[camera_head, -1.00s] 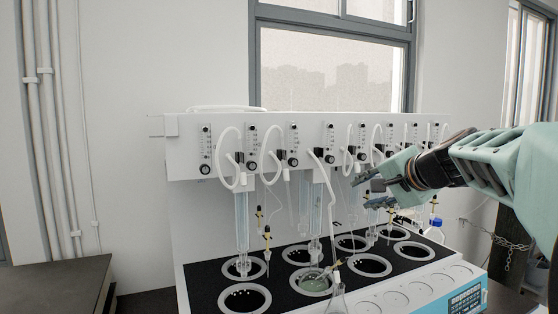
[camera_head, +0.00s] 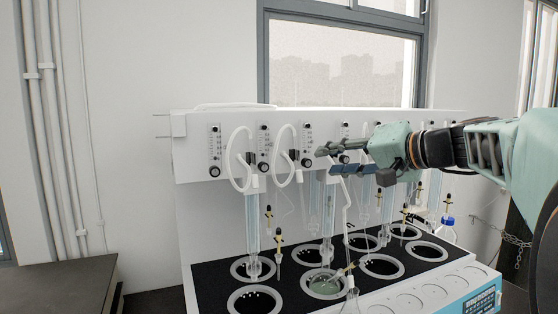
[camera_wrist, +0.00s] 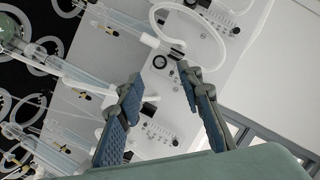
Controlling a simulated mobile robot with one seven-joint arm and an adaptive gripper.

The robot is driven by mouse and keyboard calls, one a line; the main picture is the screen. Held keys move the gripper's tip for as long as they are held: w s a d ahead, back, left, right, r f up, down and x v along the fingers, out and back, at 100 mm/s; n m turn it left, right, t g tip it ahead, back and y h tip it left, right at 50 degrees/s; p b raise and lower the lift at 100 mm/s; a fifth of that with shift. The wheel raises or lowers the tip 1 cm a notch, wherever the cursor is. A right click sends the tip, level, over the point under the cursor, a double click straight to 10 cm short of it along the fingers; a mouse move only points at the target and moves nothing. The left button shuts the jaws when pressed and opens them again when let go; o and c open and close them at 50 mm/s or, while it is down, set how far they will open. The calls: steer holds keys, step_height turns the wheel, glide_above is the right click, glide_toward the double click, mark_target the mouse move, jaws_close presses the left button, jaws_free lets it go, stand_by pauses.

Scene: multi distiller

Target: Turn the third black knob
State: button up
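The white distiller panel (camera_head: 230,130) carries a row of flow meters with round black knobs at their lower ends. Counting from the left in the head view, the first knob (camera_head: 214,171), second knob (camera_head: 263,167) and third knob (camera_head: 307,162) are visible. My gripper (camera_head: 326,160) is open and empty, with its fingertips just right of the third knob. A fourth knob (camera_head: 343,158) shows between the fingers in that view.
Looped white tubes (camera_head: 285,150) hang beside the knobs. Glass columns (camera_head: 252,220) and a flask (camera_head: 350,300) stand below, over the black deck (camera_head: 215,280) with round wells. A blue-capped bottle (camera_head: 447,226) is at the right.

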mark_target(309, 163)
steer(key=x, duration=0.5)
steer(key=shift+w+a+f+p, duration=0.2)
steer(key=shift+w+p, duration=0.1)
steer(key=shift+p, duration=0.1)
steer(key=shift+c, duration=0.7)
jaws_close()
